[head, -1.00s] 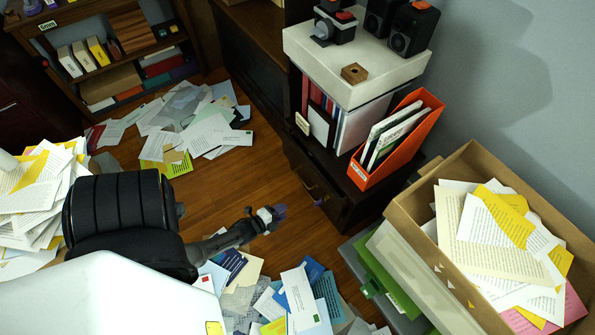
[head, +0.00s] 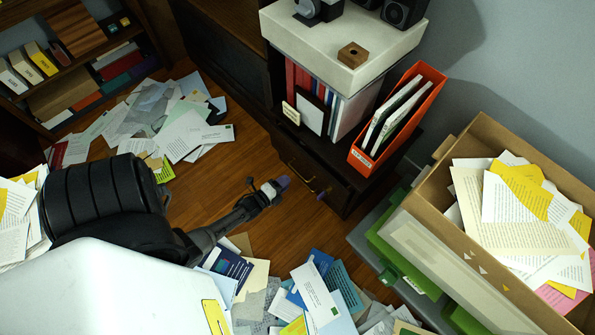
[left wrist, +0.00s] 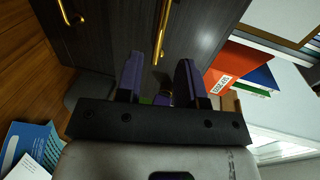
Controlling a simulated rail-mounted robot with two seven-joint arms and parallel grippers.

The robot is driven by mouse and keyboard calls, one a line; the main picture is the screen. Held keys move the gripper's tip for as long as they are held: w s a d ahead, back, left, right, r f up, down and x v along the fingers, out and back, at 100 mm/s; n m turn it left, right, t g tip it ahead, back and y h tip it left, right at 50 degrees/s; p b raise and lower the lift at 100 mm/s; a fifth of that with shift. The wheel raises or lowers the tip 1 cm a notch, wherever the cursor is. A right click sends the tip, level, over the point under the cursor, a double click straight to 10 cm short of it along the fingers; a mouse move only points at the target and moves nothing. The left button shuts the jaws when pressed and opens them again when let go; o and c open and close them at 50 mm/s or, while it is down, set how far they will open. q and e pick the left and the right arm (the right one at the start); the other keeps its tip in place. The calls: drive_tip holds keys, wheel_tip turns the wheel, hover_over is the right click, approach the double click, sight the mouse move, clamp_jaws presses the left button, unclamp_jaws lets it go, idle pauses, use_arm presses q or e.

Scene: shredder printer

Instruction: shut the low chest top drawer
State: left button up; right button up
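The low chest (head: 318,165) is dark wood and stands under the files, with a brass handle (head: 302,181) on its front. How far its top drawer stands out is hard to tell in the head view. My left gripper (head: 281,183) is in front of the chest, low over the floor and apart from the handle. In the left wrist view my left gripper (left wrist: 158,75) has its two purple fingers spread, with nothing seen held between them. Dark fronts with a brass handle (left wrist: 166,22) lie beyond the fingers. My right gripper is not in view.
An orange file holder (head: 405,115) and a white box (head: 340,45) stand above the chest. A cardboard box of papers (head: 470,235) stands at right. Loose papers (head: 320,290) cover the floor below. A small purple piece (head: 321,196) shows near the chest front, unclear.

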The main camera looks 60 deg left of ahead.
sight(297, 172)
use_arm(q)
drive_tip(key=b+x, duration=0.2)
drive_tip(key=x, duration=0.5)
drive_tip(key=shift+f+b, duration=0.1)
drive_tip(key=shift+b, duration=0.25)
drive_tip(key=shift+w+a, duration=0.15)
drive_tip(key=shift+a, duration=0.2)
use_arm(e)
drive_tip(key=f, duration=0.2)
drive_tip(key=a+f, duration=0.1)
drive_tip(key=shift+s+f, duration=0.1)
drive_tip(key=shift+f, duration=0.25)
use_arm(q)
drive_tip(key=shift+d, duration=0.15)
drive_tip(key=shift+c, duration=0.5)
clamp_jaws()
